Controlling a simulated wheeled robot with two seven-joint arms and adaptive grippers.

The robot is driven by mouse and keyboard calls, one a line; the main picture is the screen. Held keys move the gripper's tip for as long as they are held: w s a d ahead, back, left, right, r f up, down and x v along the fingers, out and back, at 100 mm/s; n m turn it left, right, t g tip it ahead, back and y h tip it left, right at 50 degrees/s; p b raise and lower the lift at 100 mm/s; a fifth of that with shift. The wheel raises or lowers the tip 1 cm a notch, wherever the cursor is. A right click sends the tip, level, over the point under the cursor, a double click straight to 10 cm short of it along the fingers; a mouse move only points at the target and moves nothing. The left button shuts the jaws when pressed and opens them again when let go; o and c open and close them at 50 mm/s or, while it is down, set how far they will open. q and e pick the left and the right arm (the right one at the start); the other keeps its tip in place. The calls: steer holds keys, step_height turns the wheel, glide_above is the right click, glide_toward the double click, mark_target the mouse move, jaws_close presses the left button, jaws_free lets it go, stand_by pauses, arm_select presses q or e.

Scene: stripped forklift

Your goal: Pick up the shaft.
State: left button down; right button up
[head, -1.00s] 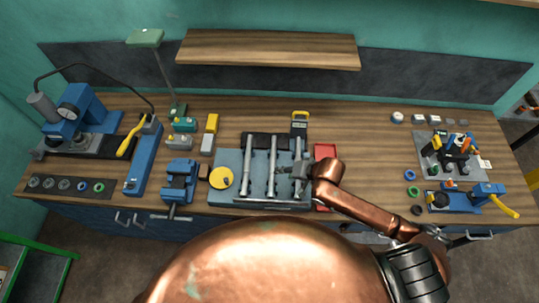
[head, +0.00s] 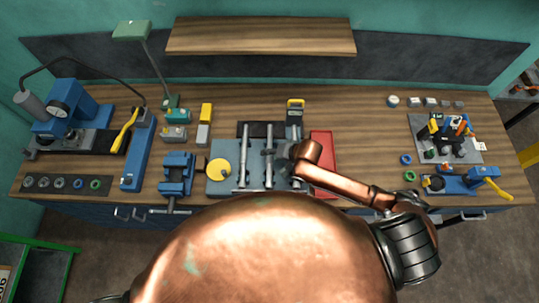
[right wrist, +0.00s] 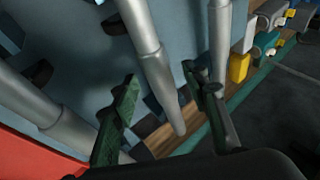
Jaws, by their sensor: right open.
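Three grey metal shafts lie side by side on a blue-grey plate (head: 222,186): a left shaft (head: 243,150), a middle shaft (head: 269,138) and a right shaft (head: 297,134). My right gripper (head: 278,154) is over the middle and right shafts and partly covers them. In the right wrist view my open right gripper (right wrist: 160,76) has one finger on each side of the middle shaft (right wrist: 150,60). Whether the fingers touch it I cannot tell. The right shaft (right wrist: 45,105) is at that view's left, the left shaft (right wrist: 220,45) at its right. My left gripper is not in view.
A red tray (head: 322,147) lies right of the plate, a yellow disc (head: 219,169) at its left. A blue vise (head: 176,173) stands further left. A yellow-topped meter (head: 295,108) is behind the shafts.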

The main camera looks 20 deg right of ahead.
steer(key=c, duration=0.7)
jaws_close()
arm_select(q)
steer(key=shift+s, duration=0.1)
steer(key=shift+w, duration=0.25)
arm_select(e)
steer(key=shift+w+r, duration=0.1)
